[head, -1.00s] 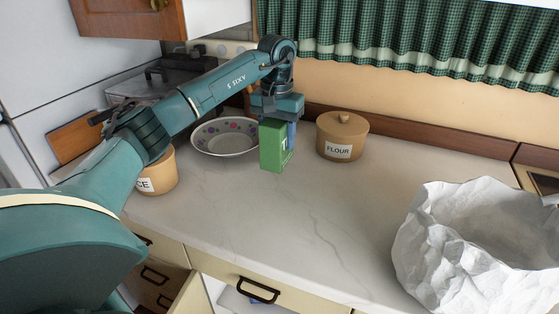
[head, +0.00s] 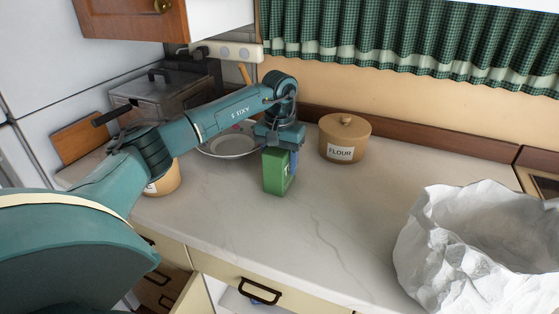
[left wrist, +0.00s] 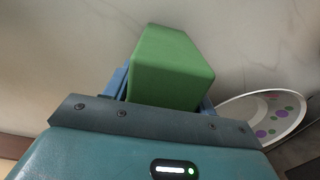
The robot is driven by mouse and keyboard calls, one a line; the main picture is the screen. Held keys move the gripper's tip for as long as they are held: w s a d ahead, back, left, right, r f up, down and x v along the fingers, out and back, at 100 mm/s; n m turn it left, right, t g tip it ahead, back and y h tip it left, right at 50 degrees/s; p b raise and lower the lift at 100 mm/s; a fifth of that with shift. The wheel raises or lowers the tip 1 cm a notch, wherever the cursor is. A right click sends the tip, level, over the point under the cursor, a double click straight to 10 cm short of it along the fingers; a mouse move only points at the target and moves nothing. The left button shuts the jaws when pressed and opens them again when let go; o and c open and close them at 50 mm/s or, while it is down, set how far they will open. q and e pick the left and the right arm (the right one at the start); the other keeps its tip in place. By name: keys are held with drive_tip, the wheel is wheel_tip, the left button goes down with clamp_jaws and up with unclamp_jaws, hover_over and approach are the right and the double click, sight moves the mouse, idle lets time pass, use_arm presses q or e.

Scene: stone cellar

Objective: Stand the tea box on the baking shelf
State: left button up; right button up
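The tea box is a green upright carton (head: 275,174) in front of the patterned bowl, and it also shows in the left wrist view (left wrist: 172,62). My left gripper (head: 280,149) is shut on it from above, with a blue finger on each side of the box. I cannot tell whether its bottom touches the counter (head: 340,225). My right gripper is not in view. I cannot make out for sure which surface is the baking shelf.
A flour canister (head: 345,138) stands right of the box, and the bowl (head: 228,146) is behind it. Another tan canister (head: 165,180) is partly behind my arm. A crumpled white bag (head: 470,250) fills the right front. The middle counter is clear.

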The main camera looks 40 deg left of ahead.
use_arm(q)
drive_tip(key=o, duration=0.3)
drive_tip(key=shift+r, duration=0.1)
